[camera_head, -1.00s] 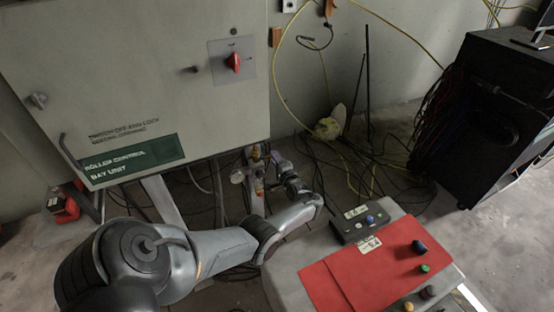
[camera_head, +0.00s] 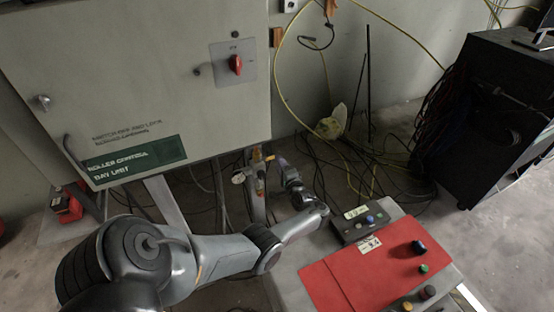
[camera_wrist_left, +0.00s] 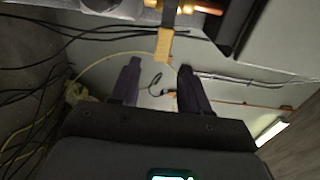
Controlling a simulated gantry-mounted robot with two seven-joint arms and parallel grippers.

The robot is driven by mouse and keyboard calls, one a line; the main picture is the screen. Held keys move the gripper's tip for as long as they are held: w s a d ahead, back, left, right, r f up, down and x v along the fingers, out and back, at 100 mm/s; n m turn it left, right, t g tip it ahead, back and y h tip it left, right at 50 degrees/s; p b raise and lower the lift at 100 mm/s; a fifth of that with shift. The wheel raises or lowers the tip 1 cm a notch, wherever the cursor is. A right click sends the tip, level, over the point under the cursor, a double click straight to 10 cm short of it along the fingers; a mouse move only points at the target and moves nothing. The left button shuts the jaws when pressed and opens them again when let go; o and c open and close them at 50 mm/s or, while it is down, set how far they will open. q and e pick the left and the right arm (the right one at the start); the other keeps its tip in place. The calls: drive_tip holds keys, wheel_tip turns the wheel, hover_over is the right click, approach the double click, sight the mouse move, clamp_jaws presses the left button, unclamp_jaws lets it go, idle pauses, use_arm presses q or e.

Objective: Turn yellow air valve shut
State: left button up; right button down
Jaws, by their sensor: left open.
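The yellow air valve handle (camera_head: 257,154) shows small on the pipework below the right end of the grey cabinet. In the left wrist view, a short yellow handle (camera_wrist_left: 163,45) stands ahead of my fingers, under a dark fitting. My left gripper (camera_head: 276,162) is just right of the valve in the head view, its fingers small and partly hidden by the wrist. In the left wrist view, my left gripper (camera_wrist_left: 158,75) is open, its two dark fingers apart with nothing held between them. The handle lies beyond the fingertips, with no contact visible. My right gripper is not in view.
The grey roller control cabinet (camera_head: 140,60) with a red switch (camera_head: 236,64) fills the upper left. A red-topped control desk (camera_head: 350,270) stands close to my forearm. Loose cables (camera_head: 375,170) cover the floor at right, near a black cabinet (camera_head: 505,120).

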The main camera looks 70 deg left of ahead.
use_arm(q)
drive_tip(key=d+p, duration=0.1)
drive_tip(key=d, duration=0.6)
drive_tip(key=shift+w, duration=0.35)
